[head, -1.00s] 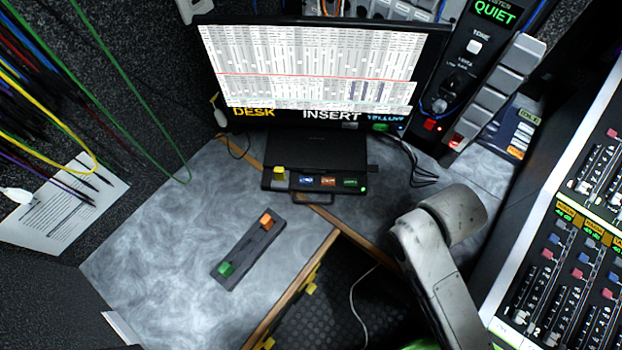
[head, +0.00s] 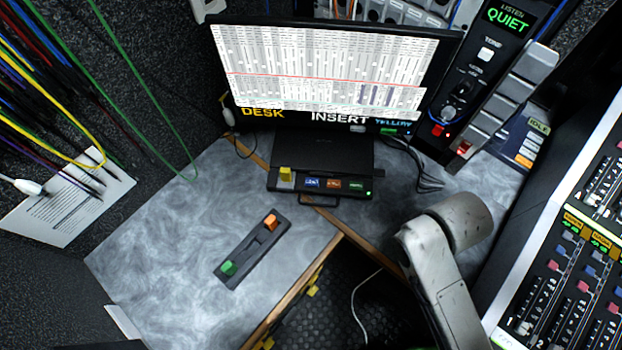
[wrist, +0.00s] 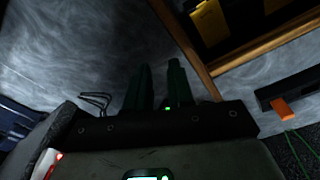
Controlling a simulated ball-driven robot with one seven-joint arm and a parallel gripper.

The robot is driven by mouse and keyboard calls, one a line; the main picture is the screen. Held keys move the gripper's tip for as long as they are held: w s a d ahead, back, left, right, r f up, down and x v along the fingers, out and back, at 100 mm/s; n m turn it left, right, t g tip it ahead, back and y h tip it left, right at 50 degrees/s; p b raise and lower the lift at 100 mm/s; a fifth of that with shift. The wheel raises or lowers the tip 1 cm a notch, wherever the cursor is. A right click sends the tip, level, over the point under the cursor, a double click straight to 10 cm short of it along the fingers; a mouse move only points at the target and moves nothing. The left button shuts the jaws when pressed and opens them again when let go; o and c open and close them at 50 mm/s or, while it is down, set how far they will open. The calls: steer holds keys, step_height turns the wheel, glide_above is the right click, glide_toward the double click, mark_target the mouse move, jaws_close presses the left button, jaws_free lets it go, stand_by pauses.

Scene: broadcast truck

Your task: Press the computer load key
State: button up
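A black computer unit (head: 322,160) stands below the monitor, tilted in the picture. I cannot tell which one is marked load. My gripper (wrist: 159,67) shows in the wrist view as two dark fingers with a narrow gap and nothing between them, over grey desk surface. The fingers are not visible in the head view. The computer keys are not recognisable in the wrist view.
A dark strip (head: 252,249) with an orange and a green block lies on the desk; its orange end (wrist: 281,108) shows in the wrist view. The monitor (head: 330,75) stands behind. Mixer faders (head: 560,285) line the right. Cables hang at left.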

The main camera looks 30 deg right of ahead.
jaws_close()
stand_by(1.2)
